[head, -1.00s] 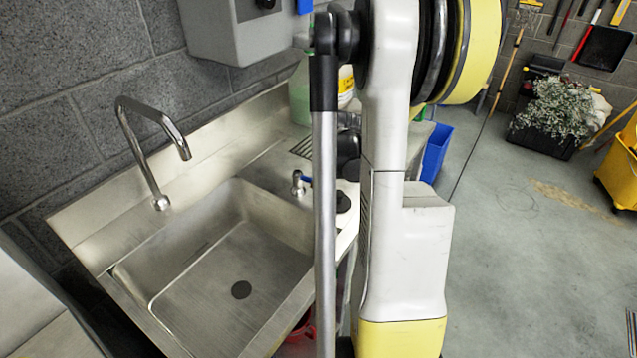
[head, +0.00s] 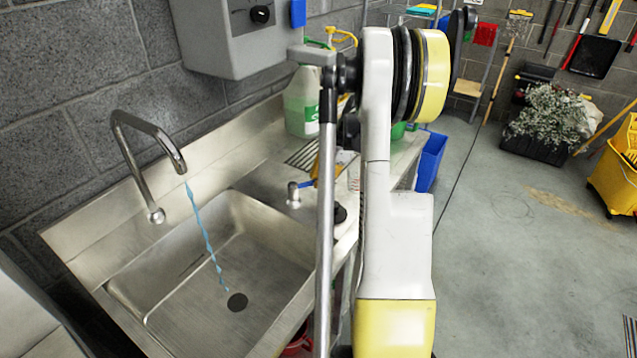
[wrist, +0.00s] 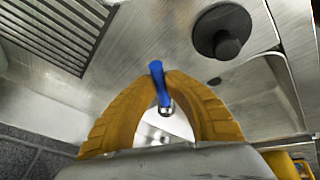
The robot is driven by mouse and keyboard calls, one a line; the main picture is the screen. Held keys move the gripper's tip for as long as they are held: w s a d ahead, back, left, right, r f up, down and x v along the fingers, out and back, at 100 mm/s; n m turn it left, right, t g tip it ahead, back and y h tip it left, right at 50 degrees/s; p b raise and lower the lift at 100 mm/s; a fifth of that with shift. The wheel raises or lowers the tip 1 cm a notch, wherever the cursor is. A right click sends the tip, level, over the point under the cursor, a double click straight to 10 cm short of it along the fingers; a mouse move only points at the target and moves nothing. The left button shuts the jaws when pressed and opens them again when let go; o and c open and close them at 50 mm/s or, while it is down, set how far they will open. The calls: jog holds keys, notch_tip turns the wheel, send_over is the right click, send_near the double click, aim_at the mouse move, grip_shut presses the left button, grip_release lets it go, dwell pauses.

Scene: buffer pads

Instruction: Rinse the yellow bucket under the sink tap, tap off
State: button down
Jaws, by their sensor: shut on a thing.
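The steel sink (head: 150,290) stands at left in the head view, its basin empty of any bucket. Its curved tap (head: 150,133) runs a thin blue stream of water (head: 206,240) down to the drain. The blue tap lever (wrist: 157,78) is between the yellow fingertips of my gripper (wrist: 164,85), which is shut on it. In the head view my gripper (head: 316,168) is mostly hidden behind my arm, beside the small valve. A yellow wheeled bucket (head: 612,180) stands on the floor at the right edge, partly cut off.
A grey wall box (head: 225,45) hangs above the counter. A bottle of green liquid (head: 300,105) stands at the counter's back. A blue bin (head: 430,162) is on the floor past the counter. A black planter (head: 540,135) stands at the back wall. The floor at right is open.

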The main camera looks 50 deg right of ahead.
jog(key=shift+w+d+n+y, duration=0.3)
jog(key=shift+w+n, duration=0.2)
jog(key=shift+n, duration=0.3)
jog(key=c, duration=1.4)
grip_release()
jog(key=shift+w, duration=0.1)
jog(key=v, duration=1.2)
jog(key=shift+w+r, duration=0.1)
jog(key=shift+w, duration=0.05)
